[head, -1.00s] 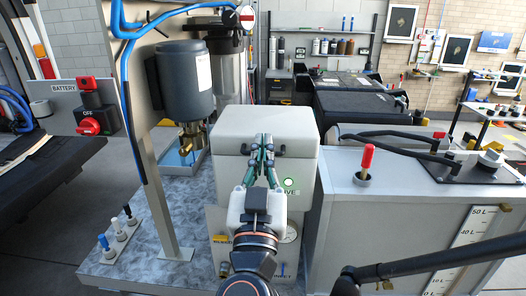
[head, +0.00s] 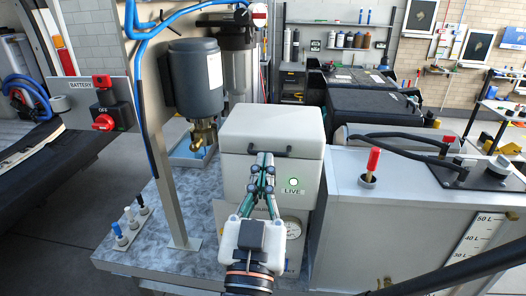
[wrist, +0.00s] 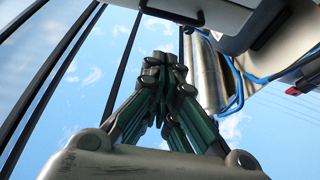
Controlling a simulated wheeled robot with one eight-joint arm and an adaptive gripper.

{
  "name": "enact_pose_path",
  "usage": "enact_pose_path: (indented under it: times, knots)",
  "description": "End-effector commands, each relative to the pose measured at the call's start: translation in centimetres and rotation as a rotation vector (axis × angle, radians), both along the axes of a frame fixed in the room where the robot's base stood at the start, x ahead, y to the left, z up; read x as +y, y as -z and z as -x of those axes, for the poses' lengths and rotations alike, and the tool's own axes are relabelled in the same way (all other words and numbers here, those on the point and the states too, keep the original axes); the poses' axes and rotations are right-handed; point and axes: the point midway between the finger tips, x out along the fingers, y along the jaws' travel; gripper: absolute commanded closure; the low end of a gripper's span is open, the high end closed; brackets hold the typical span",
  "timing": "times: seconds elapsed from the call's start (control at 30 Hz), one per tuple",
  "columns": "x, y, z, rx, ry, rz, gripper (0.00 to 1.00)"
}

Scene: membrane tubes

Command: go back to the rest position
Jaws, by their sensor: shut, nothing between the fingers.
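My gripper (head: 264,160) is shut and empty, its two green-and-black fingers together. In the head view it overlaps the front of a light grey box (head: 236,165) with a dark handle and a green lamp marked LIVE. I cannot tell the gap between the fingertips and the box. The wrist view shows the closed fingers (wrist: 165,62) pointing up, with sky behind them.
A red-handled lever (head: 373,160) stands on a grey tank (head: 345,220) at right. A dark cylinder (head: 195,80) hangs on the left post. A battery switch (head: 103,122) reads OFF.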

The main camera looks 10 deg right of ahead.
Motion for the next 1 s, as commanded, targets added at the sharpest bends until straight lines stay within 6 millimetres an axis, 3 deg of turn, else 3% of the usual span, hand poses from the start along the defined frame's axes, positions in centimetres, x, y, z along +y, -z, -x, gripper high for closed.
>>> enact_pose_path:
  times: [0.27,0.43,0.67,0.8,1.0]
  knots:
    - [0.5,0.9,1.5,0.003,0.002,0.0,1.0]
    - [-1.7,3.1,0.0,0.129,0.076,0.024,1.0]
    - [-8.9,11.2,-2.8,0.6,0.234,0.066,1.0]
    - [-12.1,16.0,-2.4,0.883,0.24,0.052,1.0]
    - [-14.0,20.7,-0.2,1.192,0.127,-0.025,1.0]
